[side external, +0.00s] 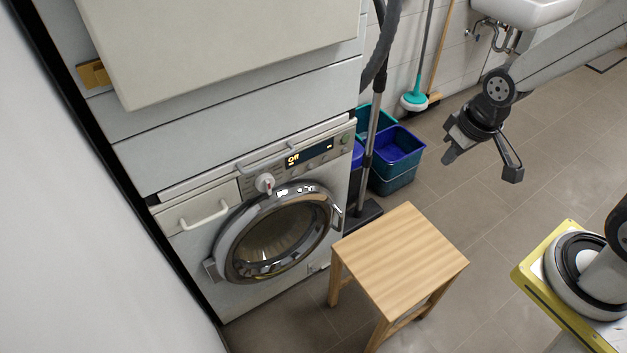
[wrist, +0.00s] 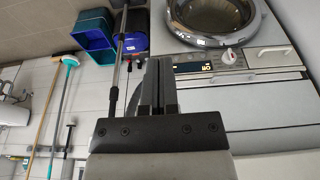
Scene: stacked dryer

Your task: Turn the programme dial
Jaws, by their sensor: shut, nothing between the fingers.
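The programme dial (side external: 265,183) is a round white knob with a red mark on the dryer's front panel, left of a dark display (side external: 308,154) reading "Off". In the wrist view the dial (wrist: 229,57) shows upside down at right of centre, above and right of my fingertips, with nothing covering it. My gripper (side external: 449,156) is in the air right of the dryer, well apart from the dial. In the wrist view the gripper's fingers (wrist: 158,86) are together and empty.
The dryer's round door (side external: 275,235) is below the dial, with a drawer handle (side external: 205,216) at left. A wooden stool (side external: 400,258) stands in front. Buckets (side external: 395,160) and a vacuum pipe (side external: 371,140) stand right of the dryer. The air between gripper and panel looks clear.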

